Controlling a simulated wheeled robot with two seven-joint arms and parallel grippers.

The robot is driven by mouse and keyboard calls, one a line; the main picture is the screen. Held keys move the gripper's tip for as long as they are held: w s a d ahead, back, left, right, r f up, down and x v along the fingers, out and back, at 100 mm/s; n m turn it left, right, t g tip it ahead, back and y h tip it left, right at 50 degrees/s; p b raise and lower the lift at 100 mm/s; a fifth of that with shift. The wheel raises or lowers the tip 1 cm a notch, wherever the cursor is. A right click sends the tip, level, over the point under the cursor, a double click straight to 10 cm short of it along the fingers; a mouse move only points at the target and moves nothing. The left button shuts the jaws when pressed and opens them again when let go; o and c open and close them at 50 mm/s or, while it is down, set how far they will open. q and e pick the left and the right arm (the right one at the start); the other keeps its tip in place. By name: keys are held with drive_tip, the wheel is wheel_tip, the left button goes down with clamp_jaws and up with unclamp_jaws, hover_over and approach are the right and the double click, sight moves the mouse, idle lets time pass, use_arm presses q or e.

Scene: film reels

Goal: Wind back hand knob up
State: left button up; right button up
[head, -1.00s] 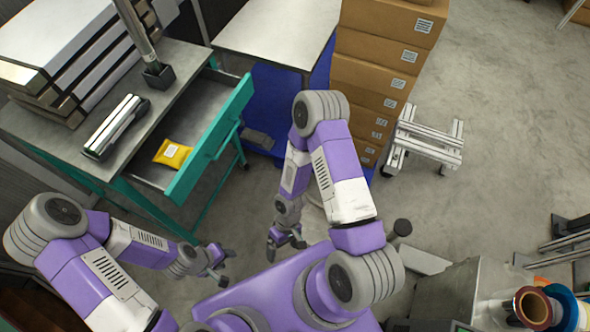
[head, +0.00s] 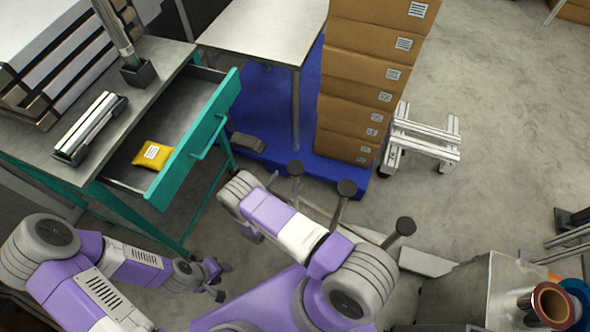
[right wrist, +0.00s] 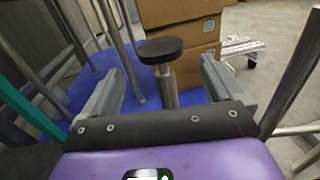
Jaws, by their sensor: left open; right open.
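Which of the three this is, I cannot tell. My right gripper is hidden by my arm in the head view. My left gripper (head: 215,279) is open and empty at lower left.
A teal bench with an open drawer (head: 190,150) holding a yellow packet (head: 155,154) stands at left. Stacked cardboard boxes (head: 365,95) rest on a blue base (head: 265,110) beside a grey table (head: 262,30). Film reels (head: 553,304) lie at lower right.

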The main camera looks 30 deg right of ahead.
sight(295, 169)
drive_tip(key=b+x, duration=0.1)
drive_tip(key=x, duration=0.6)
drive_tip(key=shift+w+d, duration=0.1)
drive_tip(key=shift+d, duration=0.05)
drive_tip(key=c, duration=1)
